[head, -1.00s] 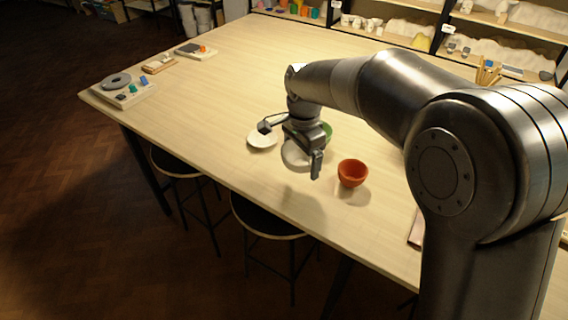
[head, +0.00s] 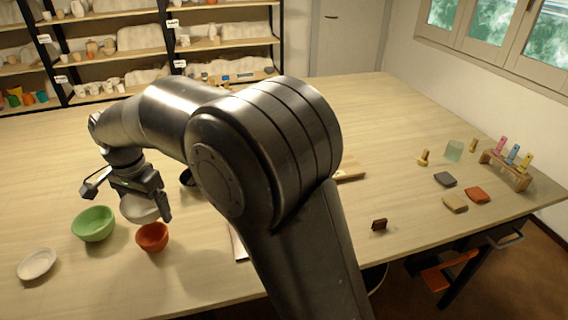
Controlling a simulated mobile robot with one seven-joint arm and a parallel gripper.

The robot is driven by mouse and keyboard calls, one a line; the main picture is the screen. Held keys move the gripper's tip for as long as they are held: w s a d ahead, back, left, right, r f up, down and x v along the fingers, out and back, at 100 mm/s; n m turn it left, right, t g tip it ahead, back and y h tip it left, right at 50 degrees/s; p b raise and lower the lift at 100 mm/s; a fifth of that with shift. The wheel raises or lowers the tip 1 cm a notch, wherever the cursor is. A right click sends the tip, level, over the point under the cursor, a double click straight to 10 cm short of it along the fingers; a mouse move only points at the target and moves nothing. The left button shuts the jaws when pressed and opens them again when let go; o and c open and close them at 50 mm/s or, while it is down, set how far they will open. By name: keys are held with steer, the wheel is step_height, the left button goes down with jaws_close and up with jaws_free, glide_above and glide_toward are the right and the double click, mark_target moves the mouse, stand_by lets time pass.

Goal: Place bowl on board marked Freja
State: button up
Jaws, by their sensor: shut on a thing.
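My gripper (head: 132,200) is shut on a whitish bowl (head: 138,208) and holds it above the table, between and behind a green bowl (head: 93,223) and an orange bowl (head: 152,237). A pale shallow dish (head: 37,264) lies at the far left. The edge of a board (head: 238,243) shows beside my arm, mostly hidden by it. Another wooden board (head: 350,170) sticks out behind my arm. I cannot read the name Freja anywhere.
A dark round object (head: 187,178) is partly hidden behind my arm. A small dark brown block (head: 379,224) stands right of my arm. Flat tiles (head: 455,203) and a wooden rack (head: 506,172) are at the right.

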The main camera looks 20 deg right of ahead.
steer(key=w+d+r+m, duration=0.1)
steer(key=w+d+m, duration=0.4)
steer(key=d, duration=1)
steer(key=w+d+m, duration=0.3)
steer(key=w+d, duration=0.4)
steer(key=d, duration=0.8)
steer(key=s+d+r+m, duration=0.1)
steer(key=s+d+m, duration=0.25)
steer(key=d, duration=1.15)
steer(key=s+d+m, duration=0.2)
steer(key=d+m, duration=0.2)
steer(key=d, duration=1.1)
steer(key=w+a+f, duration=0.2)
steer(key=w, duration=0.1)
steer(key=w+a+f, duration=0.2)
steer(key=a, duration=0.1)
steer(key=w+a+f, duration=0.2)
steer(key=w, duration=0.1)
steer(key=shift+w+a+f, duration=0.2)
steer(key=shift+w+f, duration=0.1)
steer(key=shift+f, duration=2.05)
